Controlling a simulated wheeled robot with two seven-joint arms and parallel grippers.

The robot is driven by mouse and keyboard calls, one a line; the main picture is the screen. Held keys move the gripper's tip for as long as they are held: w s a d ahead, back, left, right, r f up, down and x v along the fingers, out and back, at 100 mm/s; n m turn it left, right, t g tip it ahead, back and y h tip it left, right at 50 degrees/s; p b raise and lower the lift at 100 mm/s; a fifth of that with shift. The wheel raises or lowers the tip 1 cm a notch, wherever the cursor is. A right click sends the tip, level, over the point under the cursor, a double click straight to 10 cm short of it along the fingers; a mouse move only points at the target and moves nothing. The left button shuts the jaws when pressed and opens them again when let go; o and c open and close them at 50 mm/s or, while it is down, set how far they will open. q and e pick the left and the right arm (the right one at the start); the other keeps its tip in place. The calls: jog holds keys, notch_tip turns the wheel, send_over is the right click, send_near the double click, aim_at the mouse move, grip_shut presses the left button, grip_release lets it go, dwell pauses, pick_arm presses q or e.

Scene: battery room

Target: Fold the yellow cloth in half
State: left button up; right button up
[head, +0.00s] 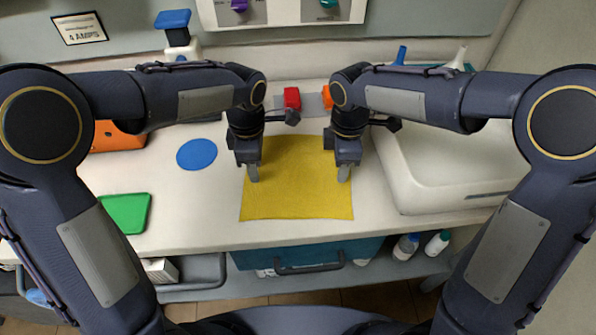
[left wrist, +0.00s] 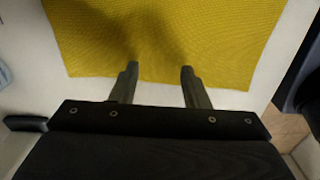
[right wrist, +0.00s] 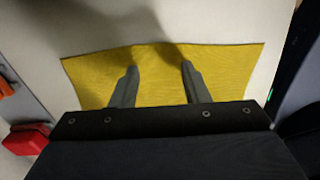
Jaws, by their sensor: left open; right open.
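The yellow cloth (head: 297,195) lies spread out on the white counter, a single roughly rectangular sheet. My left gripper (head: 254,177) is over its left edge area, open and empty. In the left wrist view, the open fingers (left wrist: 159,70) point across one edge of the cloth (left wrist: 220,40). My right gripper (head: 344,177) is over the right edge area, also open. In the right wrist view, its fingers (right wrist: 157,68) are over the cloth (right wrist: 225,75), whose far edge looks slightly wavy there. I cannot tell whether either gripper touches the cloth.
A blue disc (head: 197,154) and a green tray (head: 125,212) lie to the left on the counter (head: 200,205). A red block (head: 292,98) and an orange block (head: 327,97) stand behind the cloth. A large pale basin-like box (head: 450,170) stands close on the right.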

pick_arm(q)
jog(key=shift+f, duration=0.3)
pick_arm(e)
jog(key=shift+f, duration=0.35)
pick_arm(q)
jog(key=shift+f, duration=0.25)
pick_arm(e)
jog(key=shift+f, duration=0.25)
pick_arm(q)
jog(key=shift+r, duration=0.1)
jog(key=shift+c, duration=0.5)
pick_arm(e)
jog(key=shift+r, duration=0.1)
jog(key=shift+c, duration=0.5)
pick_arm(q)
grip_shut()
pick_arm(e)
grip_shut()
pick_arm(q)
jog(key=shift+r, duration=0.1)
pick_arm(e)
jog(key=shift+r, duration=0.1)
